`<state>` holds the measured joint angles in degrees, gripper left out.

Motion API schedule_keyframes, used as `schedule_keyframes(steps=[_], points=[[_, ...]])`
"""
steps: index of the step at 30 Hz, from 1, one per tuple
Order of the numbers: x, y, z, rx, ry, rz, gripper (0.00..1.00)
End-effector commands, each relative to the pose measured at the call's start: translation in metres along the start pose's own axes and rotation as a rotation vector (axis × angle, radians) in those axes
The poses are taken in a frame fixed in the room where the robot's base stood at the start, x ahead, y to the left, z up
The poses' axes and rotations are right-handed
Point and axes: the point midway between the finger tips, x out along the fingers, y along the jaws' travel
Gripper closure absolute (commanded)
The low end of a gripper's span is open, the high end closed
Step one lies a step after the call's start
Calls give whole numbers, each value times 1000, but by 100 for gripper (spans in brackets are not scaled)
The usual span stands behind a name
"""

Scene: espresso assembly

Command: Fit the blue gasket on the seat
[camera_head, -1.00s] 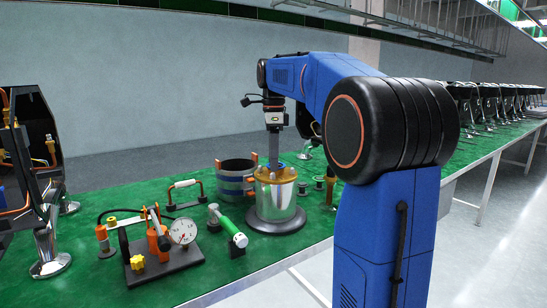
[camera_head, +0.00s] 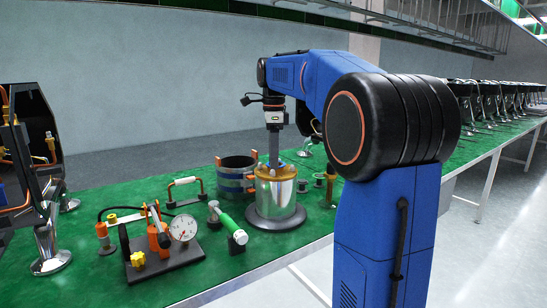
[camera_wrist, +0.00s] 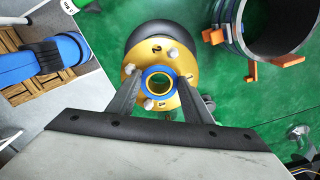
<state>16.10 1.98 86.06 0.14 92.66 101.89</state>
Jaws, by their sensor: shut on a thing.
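The blue gasket (camera_wrist: 148,78) is a small ring between my fingertips, over the middle of a gold plate (camera_wrist: 161,48) in the wrist view. My gripper (camera_wrist: 161,76) is shut on it, with one dark finger on each side. Through its hole I see a yellowish rim and a dark green centre. The plate has several silver bolt heads and printed marks, and tops a silver cylinder (camera_head: 276,196) in the head view. My gripper reaches straight down there (camera_head: 273,162). Whether the gasket touches the seat or hovers above it, I cannot tell.
A dark open ring with orange lugs (camera_head: 236,172) stands behind the cylinder. A green-handled tool (camera_head: 229,226) and a gauge (camera_head: 183,228) on a black base stand to the left. Small spools (camera_head: 318,181) stand to the right. Green mat shows between them.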

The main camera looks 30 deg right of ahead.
Motion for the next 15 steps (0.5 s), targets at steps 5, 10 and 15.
schedule_keyframes(steps=[5,10,15], points=[[0,0,0,0,0,0,99],[0,0,0,0,0,1,99],[0,0,0,0,0,2,33]])
